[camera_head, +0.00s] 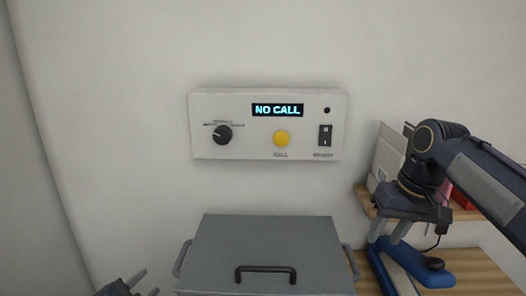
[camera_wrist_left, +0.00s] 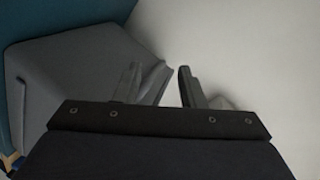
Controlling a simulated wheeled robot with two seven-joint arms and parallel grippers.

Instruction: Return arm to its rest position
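My right arm (camera_head: 484,182) comes in from the right in the head view. Its gripper (camera_head: 389,236) points down, fingers apart, above a blue curved object (camera_head: 415,273); I cannot tell whether they touch. I see nothing held between the fingers. My left gripper (camera_head: 135,285) shows only in part at the bottom left of the head view, left of the grey box. In the left wrist view its two fingers (camera_wrist_left: 158,80) are apart with nothing between them.
A wall panel (camera_head: 240,142) reads "NO CALL" and has a black knob, yellow button and rocker switch. A grey lidded box (camera_head: 262,229) with handles stands below. A wooden shelf (camera_head: 466,214) at right holds a pale file box (camera_head: 386,155) and a red item, behind my right arm.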

